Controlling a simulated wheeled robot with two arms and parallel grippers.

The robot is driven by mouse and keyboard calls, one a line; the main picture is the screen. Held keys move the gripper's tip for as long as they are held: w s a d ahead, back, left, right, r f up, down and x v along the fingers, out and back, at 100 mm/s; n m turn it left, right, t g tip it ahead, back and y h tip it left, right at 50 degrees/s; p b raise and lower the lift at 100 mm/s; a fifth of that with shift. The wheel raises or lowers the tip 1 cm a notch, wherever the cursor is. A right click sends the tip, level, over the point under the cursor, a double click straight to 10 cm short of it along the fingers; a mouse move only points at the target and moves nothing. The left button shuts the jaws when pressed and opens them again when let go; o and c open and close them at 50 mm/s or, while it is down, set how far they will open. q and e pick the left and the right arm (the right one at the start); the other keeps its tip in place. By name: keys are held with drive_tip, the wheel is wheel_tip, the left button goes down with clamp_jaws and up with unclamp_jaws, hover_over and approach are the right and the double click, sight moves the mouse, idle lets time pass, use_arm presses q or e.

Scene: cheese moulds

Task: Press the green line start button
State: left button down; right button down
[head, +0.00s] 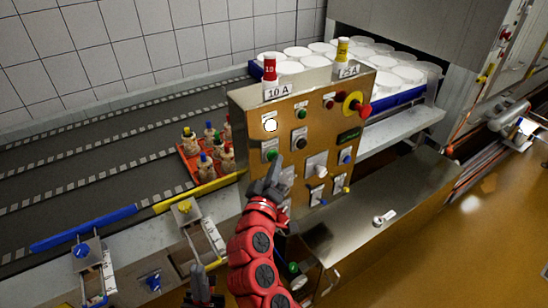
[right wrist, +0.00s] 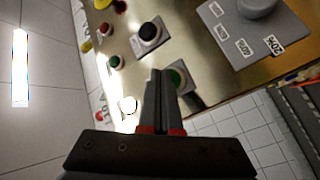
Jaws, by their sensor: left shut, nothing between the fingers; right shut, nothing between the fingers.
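The green button (head: 271,155) sits on a pale plate at the lower left of the brass control panel (head: 325,155). My left gripper (head: 197,268) is shut and empty, low in the head view, well away from the panel.
A white lamp (head: 270,125) is above the green button, and a black button (head: 300,140) is to its right. A red emergency knob (head: 363,110) is at the panel's upper right. A red crate (head: 190,152) with bottles stands left of the panel on the conveyor (head: 95,165).

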drive_tip(key=shift+w+a, duration=0.15)
drive_tip(key=shift+w, duration=0.05)
drive_tip(key=shift+s, duration=0.1)
idle(0.5)
drive_tip(key=shift+s+d, duration=0.55)
drive_tip(key=shift+s, duration=0.05)
drive_tip(key=s+d, duration=0.1)
drive_tip(key=s, duration=0.1)
drive_tip(key=s+d, duration=0.2)
drive_tip(key=shift+b, duration=0.35)
idle(0.7)
